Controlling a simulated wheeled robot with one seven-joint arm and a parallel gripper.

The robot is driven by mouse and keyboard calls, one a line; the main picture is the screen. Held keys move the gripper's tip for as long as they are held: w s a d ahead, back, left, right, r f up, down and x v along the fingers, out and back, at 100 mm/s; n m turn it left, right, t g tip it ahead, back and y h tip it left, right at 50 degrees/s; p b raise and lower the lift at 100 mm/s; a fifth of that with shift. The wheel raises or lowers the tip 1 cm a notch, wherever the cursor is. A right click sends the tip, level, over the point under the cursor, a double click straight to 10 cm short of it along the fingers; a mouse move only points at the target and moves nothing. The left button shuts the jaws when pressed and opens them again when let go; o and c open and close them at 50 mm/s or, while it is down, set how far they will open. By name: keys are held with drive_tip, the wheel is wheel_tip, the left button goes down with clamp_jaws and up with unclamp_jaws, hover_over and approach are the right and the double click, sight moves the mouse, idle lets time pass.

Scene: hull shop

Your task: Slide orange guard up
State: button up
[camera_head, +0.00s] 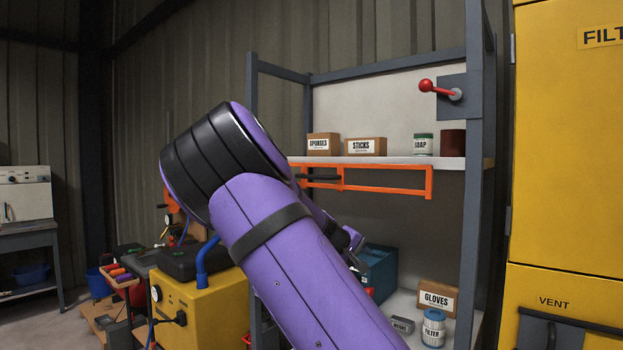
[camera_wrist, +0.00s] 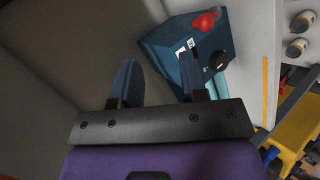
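The orange guard (camera_head: 429,182) is a long open rectangular frame across the front of the shelving rack, just below the upper shelf's front edge. My arm covers part of the view near its left end. In the wrist view my gripper (camera_wrist: 160,70) is open, with its two dark blue fingers apart and nothing between them. In the head view my arm largely hides the gripper, which is below the guard and in front of the lower part of the rack. I cannot clearly make out the guard in the wrist view.
A teal box (camera_head: 380,268) stands on the lower shelf; it shows near the right finger in the wrist view (camera_wrist: 165,48). The upper shelf (camera_head: 400,160) holds boxes and cans. A red-knobbed lever (camera_head: 426,86) is above. Yellow cabinets stand right (camera_head: 565,150) and a yellow machine left (camera_head: 205,310).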

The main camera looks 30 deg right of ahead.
drive_tip(key=w+a+r+n+t+h, duration=0.2)
drive_tip(key=w+a+r+h, duration=0.4)
drive_tip(key=r, duration=0.5)
drive_tip(key=n+t+h, duration=0.2)
drive_tip(key=n+t, duration=0.1)
drive_tip(key=t, duration=0.1)
approach(310, 177)
drive_tip(key=x, duration=1)
drive_tip(key=shift+w+d, duration=0.2)
drive_tip(key=shift+d, duration=0.15)
clamp_jaws()
